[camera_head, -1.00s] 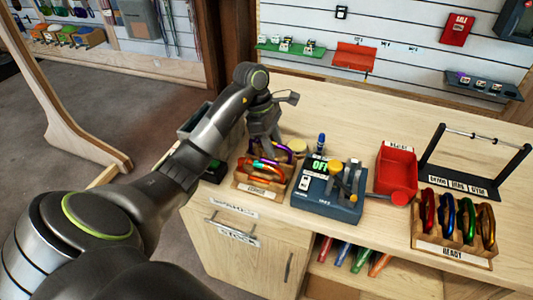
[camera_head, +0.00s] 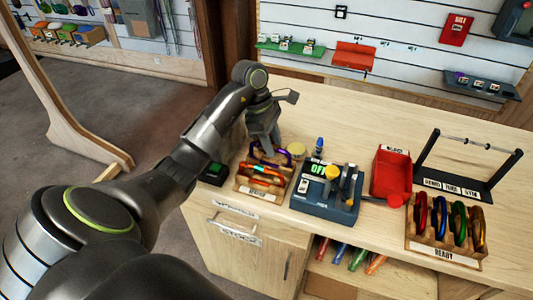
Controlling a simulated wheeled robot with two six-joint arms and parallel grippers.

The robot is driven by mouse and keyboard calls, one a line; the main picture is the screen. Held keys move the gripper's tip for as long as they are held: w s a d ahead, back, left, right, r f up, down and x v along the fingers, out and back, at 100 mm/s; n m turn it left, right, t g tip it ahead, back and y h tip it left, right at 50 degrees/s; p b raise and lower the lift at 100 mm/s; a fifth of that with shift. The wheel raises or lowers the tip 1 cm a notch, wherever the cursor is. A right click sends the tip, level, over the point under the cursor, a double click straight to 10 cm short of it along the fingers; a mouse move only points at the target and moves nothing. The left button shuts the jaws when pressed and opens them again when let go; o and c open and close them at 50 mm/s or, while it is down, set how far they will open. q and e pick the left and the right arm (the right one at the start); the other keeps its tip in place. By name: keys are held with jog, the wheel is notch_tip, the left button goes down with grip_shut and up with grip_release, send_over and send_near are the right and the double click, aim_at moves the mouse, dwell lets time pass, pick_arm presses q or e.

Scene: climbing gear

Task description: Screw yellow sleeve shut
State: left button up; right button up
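My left gripper (camera_head: 268,150) points down over the back of a wooden rack (camera_head: 262,192) on the counter. The rack holds orange and purple carabiners (camera_head: 264,174); the purple one at the back is partly hidden by the gripper. Its fingertips are too small and dark to tell whether they are open or hold anything. A blue device (camera_head: 325,207) with a green "OFF" display stands to the right, with a yellow round part (camera_head: 332,172) and grey metal parts on top. I cannot make out a yellow sleeve on any carabiner. My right gripper is not in view.
A round yellowish item (camera_head: 297,150) and a small blue bottle (camera_head: 320,144) stand behind the device. A red bin (camera_head: 391,178), a "READY" rack (camera_head: 440,247) of coloured carabiners and a black bar stand (camera_head: 453,183) are to the right.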

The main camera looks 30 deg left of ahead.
pick_arm(q)
jog(key=shift+w+a+b, duration=0.2)
jog(key=shift+w+b, duration=0.15)
jog(key=shift+w, duration=0.35)
dwell(0.3)
jog(key=shift+f, duration=0.15)
jog(key=shift+f+b, duration=1.3)
jog(key=shift+b, duration=0.15)
jog(key=shift+s, duration=0.2)
jog(key=shift+s+d+p, duration=0.15)
jog(key=shift+s+p, duration=0.25)
jog(key=shift+s, duration=0.15)
jog(key=shift+r, duration=0.15)
notch_tip(320, 180, up, 10)
jog(key=p, duration=1)
